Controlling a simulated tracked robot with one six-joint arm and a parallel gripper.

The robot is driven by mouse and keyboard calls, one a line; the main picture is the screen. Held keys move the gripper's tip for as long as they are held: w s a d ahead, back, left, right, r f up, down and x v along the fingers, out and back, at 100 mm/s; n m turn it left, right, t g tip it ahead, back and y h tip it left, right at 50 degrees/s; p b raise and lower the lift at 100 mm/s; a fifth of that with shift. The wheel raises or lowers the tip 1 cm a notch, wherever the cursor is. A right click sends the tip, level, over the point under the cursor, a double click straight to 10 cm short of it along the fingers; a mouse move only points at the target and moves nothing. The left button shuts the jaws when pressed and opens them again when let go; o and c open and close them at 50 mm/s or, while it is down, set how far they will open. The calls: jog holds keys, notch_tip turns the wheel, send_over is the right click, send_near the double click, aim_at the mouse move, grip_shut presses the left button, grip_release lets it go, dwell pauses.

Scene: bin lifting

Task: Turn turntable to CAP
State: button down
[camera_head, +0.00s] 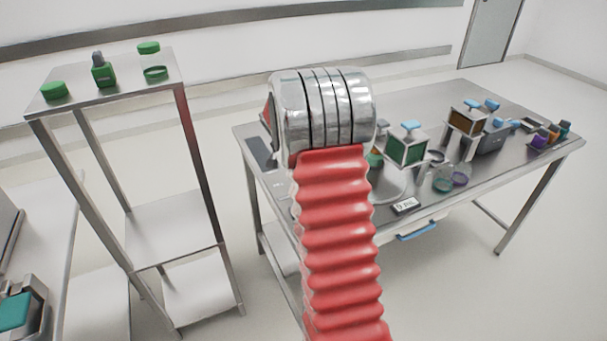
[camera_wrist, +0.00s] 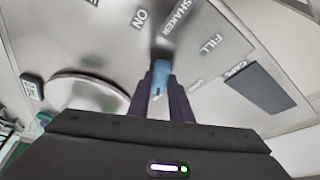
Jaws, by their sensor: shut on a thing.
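In the wrist view, my gripper (camera_wrist: 160,92) has its two dark fingers closed around a blue handle (camera_wrist: 160,72) on a grey metal surface. The surface carries printed words around the handle, among them ON, SHAKER and FILL. A round metal disc (camera_wrist: 90,92) lies to the left, partly hidden by my gripper. In the head view, a round plate (camera_head: 393,188) shows on the table, and my arm hides my gripper and the handle.
The metal table (camera_head: 480,170) holds a green-windowed box (camera_head: 408,148), an orange-windowed box (camera_head: 467,121), rings and small bottles. A tall shelf (camera_head: 110,82) at the left carries green caps and a green bottle (camera_head: 103,72). The floor between shelf and table is clear.

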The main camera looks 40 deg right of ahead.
jog(key=shift+w+a, duration=0.15)
dwell(0.3)
jog(key=c, duration=1.9)
grip_release()
jog(key=shift+c, duration=0.2)
jog(key=o, duration=0.4)
jog(key=shift+c, duration=0.2)
jog(key=shift+r, duration=0.1)
jog(key=w+v, duration=0.1)
jog(key=v, duration=1.2)
jog(key=shift+s+r, duration=0.25)
jog(key=shift+s, duration=0.2)
